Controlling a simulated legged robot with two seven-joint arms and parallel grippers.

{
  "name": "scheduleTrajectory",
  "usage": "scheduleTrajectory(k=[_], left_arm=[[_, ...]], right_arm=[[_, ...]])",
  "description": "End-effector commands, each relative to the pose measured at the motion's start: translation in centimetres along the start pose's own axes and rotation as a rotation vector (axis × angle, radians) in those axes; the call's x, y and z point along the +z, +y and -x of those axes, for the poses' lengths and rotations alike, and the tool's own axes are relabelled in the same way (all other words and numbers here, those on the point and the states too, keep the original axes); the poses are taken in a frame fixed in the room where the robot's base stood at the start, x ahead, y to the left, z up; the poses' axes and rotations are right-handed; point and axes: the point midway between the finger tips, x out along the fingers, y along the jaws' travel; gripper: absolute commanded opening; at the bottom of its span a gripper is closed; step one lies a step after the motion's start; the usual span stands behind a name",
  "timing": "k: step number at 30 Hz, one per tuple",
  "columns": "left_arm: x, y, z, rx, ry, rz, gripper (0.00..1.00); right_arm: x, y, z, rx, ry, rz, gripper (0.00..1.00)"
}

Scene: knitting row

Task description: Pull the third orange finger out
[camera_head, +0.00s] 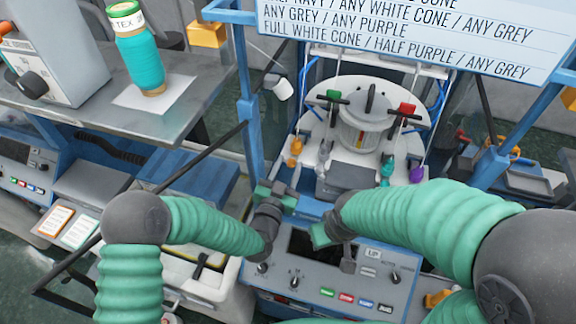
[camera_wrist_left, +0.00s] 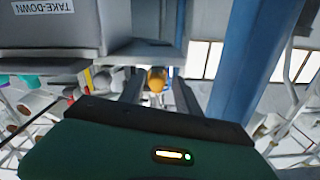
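The knitting machine (camera_head: 362,130) stands at the back centre, with an orange finger (camera_head: 295,148) on its left side. An orange finger also shows in the left wrist view (camera_wrist_left: 156,80), between my left gripper's two dark fingers. I cannot tell its place in the row. My left gripper (camera_head: 278,192) is below and left of the orange piece in the head view. In the left wrist view it (camera_wrist_left: 159,82) is open, with gaps beside the orange finger. My right gripper (camera_head: 322,236) is over the control panel; its opening is not clear.
A teal finger (camera_head: 387,168) and a purple one (camera_head: 417,174) sit on the machine's right. The grey take-down box (camera_head: 345,180) is at its front. Blue posts (camera_head: 248,110) flank it. The control panel (camera_head: 335,280) lies below my arms. A teal yarn cone (camera_head: 140,60) stands at left.

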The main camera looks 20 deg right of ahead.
Motion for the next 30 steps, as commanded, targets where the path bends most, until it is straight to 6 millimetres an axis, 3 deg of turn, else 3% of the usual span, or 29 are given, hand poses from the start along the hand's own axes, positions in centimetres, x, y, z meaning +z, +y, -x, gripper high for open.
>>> scheduleTrajectory(k=[1,8,30], left_arm=[[-0.03,0.07,0.01,0.001,0.0,0.0,0.31],[-0.08,0.03,0.01,0.0,0.001,0.0,0.01],[-0.27,0.0,-0.06,-0.001,0.006,0.0,0.0]], right_arm=[[0.0,0.0,0.0,0.0,0.0,0.0,0.36],[0.0,0.01,0.01,0.0,0.0,0.0,0.36],[-0.01,0.01,0.02,0.0,0.0,0.0,0.36]])
